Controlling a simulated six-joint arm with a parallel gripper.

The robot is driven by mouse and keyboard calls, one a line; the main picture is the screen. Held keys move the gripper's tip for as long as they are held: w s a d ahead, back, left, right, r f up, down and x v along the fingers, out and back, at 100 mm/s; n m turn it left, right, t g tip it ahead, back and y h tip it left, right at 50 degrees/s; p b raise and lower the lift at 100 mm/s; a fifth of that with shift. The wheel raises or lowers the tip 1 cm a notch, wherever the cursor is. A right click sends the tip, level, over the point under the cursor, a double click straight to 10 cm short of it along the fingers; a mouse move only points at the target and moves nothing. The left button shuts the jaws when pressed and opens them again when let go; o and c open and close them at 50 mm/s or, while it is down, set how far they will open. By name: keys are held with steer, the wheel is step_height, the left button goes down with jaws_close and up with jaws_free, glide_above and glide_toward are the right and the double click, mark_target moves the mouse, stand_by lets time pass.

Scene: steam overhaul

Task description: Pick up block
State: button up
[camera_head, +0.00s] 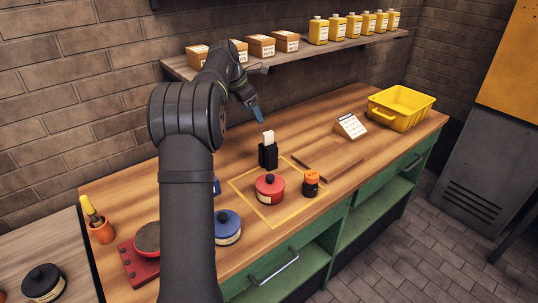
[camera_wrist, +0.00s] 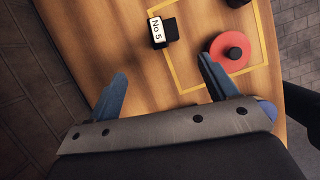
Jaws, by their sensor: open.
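A small black block (camera_head: 268,157) stands on the wooden bench, with a white card or plate rising from its top. It sits at the back edge of a yellow outlined square. In the wrist view the black block (camera_wrist: 172,30) is at the top middle, and its white face reads "No 5". My gripper (camera_head: 257,112) hangs above the bench, behind and slightly left of the block in the head view. In the wrist view my gripper (camera_wrist: 164,80) has its two blue fingers wide apart, with only bare wood between them. The block is beyond the fingertips, untouched.
Brown boards (camera_head: 328,160), a printed card (camera_head: 350,126) and a yellow crate (camera_head: 400,105) are to the right. A loaded shelf (camera_head: 345,45) runs along the wall.

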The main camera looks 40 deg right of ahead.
glide_above(270, 145)
steer(key=w+a, duration=0.1)
steer(key=a, duration=0.1)
step_height(270, 145, down, 11)
steer(key=shift+r, duration=0.2)
steer(key=shift+s+x, duration=0.15)
steer(key=shift+x, duration=1.2)
steer(key=shift+s+x, duration=0.1)
steer(key=shift+x, duration=1.25)
steer(key=c, duration=1.3)
steer(key=shift+r, duration=0.1)
steer(key=shift+c, duration=1.1)
steer(key=shift+r, duration=0.1)
